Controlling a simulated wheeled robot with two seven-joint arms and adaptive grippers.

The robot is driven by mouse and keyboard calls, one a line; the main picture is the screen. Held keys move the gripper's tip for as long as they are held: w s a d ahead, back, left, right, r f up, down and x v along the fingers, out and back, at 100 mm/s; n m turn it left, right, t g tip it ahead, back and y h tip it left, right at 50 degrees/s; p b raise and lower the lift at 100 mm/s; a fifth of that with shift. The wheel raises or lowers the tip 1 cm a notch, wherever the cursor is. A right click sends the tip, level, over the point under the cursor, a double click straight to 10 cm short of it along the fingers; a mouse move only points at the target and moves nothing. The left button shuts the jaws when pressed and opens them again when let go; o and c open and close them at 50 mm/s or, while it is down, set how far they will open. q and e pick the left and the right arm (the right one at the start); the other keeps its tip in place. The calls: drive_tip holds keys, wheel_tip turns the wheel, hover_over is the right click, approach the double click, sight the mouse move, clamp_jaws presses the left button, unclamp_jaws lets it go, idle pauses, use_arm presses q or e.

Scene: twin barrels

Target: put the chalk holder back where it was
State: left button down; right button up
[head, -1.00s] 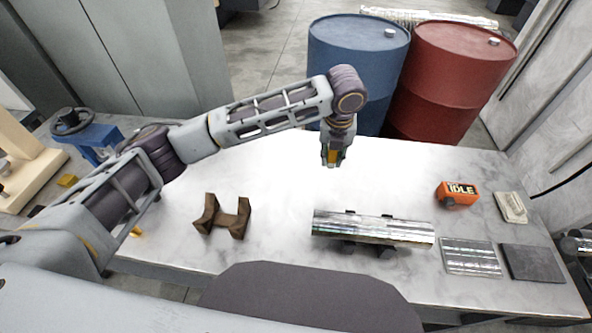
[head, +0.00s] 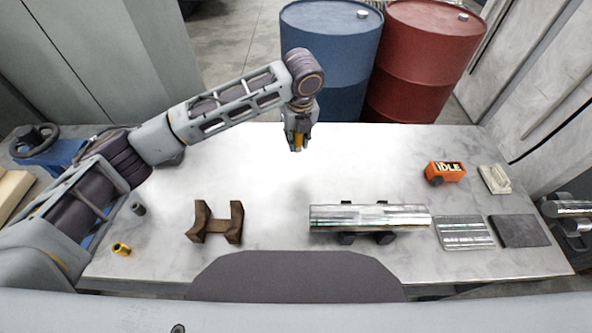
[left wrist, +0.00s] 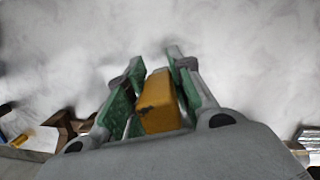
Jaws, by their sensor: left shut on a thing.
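My left gripper (head: 298,143) is over the far middle of the pale bench (head: 270,185), pointing down. It is shut on a yellow-orange block, which I take to be the chalk holder (head: 299,139). In the left wrist view the chalk holder (left wrist: 160,102) sits between the green-padded fingers (left wrist: 158,85), with only pale bench surface beyond. Its lower end is partly hidden by the fingers, and I cannot tell its exact height above the bench. My right gripper is not in view.
A brown cradle (head: 217,224) and a shiny pipe (head: 370,217) on dark supports stand along the front. A small yellow cylinder (head: 121,249) and grey cylinder (head: 138,208) are at left. An orange IDLE box (head: 445,172) is at right. Blue (head: 335,55) and red (head: 425,60) barrels stand behind.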

sight(296, 151)
use_arm(q)
drive_tip(key=shift+a+n, duration=0.1)
drive_tip(key=shift+n, duration=0.2)
idle(0.4)
drive_tip(key=shift+f, duration=2.5)
drive_tip(key=shift+f, duration=0.1)
drive_tip(key=shift+f, duration=2.4)
drive_tip(key=c, duration=1.2)
unclamp_jaws()
drive_tip(key=shift+f, duration=0.15)
drive_tip(key=shift+c, duration=0.2)
